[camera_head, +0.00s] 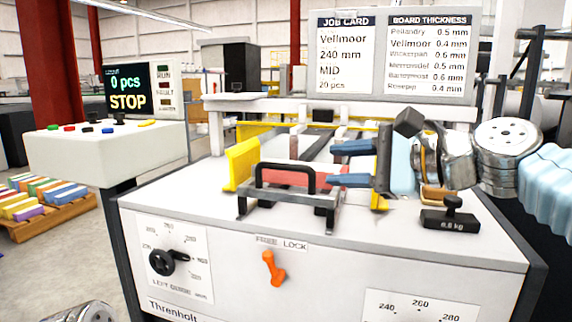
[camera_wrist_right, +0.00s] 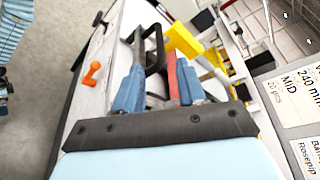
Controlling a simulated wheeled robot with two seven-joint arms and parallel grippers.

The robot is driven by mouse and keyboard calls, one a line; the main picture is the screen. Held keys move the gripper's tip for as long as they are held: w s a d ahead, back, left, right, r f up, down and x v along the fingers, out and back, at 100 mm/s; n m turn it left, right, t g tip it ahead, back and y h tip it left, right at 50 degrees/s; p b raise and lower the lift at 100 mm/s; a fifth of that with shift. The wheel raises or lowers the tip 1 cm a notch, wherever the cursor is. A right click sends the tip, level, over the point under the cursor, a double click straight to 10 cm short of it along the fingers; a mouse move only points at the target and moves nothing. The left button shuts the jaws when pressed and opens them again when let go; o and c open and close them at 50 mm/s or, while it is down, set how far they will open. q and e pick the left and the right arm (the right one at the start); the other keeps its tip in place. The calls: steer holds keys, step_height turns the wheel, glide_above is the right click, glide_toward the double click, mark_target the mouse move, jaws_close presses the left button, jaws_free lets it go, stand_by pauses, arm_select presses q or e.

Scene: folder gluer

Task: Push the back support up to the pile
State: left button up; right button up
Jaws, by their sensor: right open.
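The back support looks to be the dark grey frame with a black loop handle (camera_head: 285,172), standing on the near part of the machine top; the handle also shows in the wrist view (camera_wrist_right: 151,45). Directly behind it is a low red block (camera_head: 290,179), which may be the pile; a red strip (camera_wrist_right: 172,78) shows in the wrist view. My right gripper (camera_head: 350,164) comes in from the right, its two blue fingers apart and pointing left, close to the handle's right end. Nothing is clearly between the fingers, and contact with the frame cannot be told. My left gripper is out of view.
A yellow guide (camera_head: 241,163) stands left of the frame, another yellow part (camera_head: 381,195) by my right wrist. A black weight (camera_head: 450,216) sits at the right of the top. An orange lever (camera_head: 272,268) and a black knob (camera_head: 165,262) are on the front panel. The top's left front is clear.

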mark_target(298, 166)
steer(key=p+x, duration=0.1)
steer(key=x, duration=1)
steer(key=shift+w+a+f, duration=0.1)
steer(key=shift+w+a, duration=0.05)
steer(key=shift+a, duration=0.1)
jaws_close()
steer(key=shift+w, duration=0.1)
